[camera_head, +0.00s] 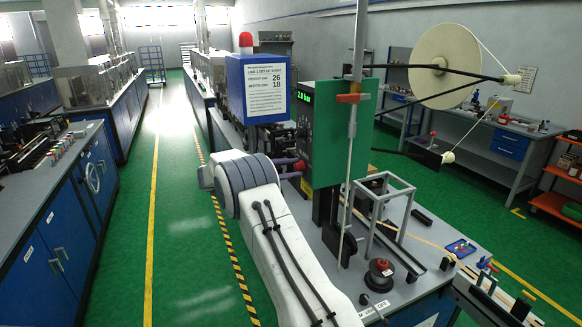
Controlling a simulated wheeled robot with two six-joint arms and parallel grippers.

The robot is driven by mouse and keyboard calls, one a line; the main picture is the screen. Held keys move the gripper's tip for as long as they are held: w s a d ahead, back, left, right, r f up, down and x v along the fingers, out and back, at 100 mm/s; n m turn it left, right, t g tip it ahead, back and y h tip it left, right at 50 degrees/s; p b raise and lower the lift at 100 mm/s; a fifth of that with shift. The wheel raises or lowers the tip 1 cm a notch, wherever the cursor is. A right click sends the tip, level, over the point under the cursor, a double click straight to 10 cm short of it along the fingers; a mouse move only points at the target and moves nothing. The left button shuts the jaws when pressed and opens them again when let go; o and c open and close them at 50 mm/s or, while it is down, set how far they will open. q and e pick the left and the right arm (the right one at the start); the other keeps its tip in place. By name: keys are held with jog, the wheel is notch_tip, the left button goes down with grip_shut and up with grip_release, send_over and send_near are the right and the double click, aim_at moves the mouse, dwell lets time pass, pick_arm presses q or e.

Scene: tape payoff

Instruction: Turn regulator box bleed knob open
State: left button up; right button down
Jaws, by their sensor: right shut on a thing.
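My left gripper is out of view.
A thin upright pole (352,150) with an orange-red clamp stands right of the box. A cream tape reel (450,66) hangs farther right. The grey bench (440,262) carries a metal frame (382,205).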

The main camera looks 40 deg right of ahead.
dwell(0.4)
jog(key=c, duration=0.5)
grip_release()
jog(key=b+v, duration=0.4)
jog(key=v, duration=0.6)
jog(key=shift+a, duration=0.3)
jog(key=shift+w, duration=0.1)
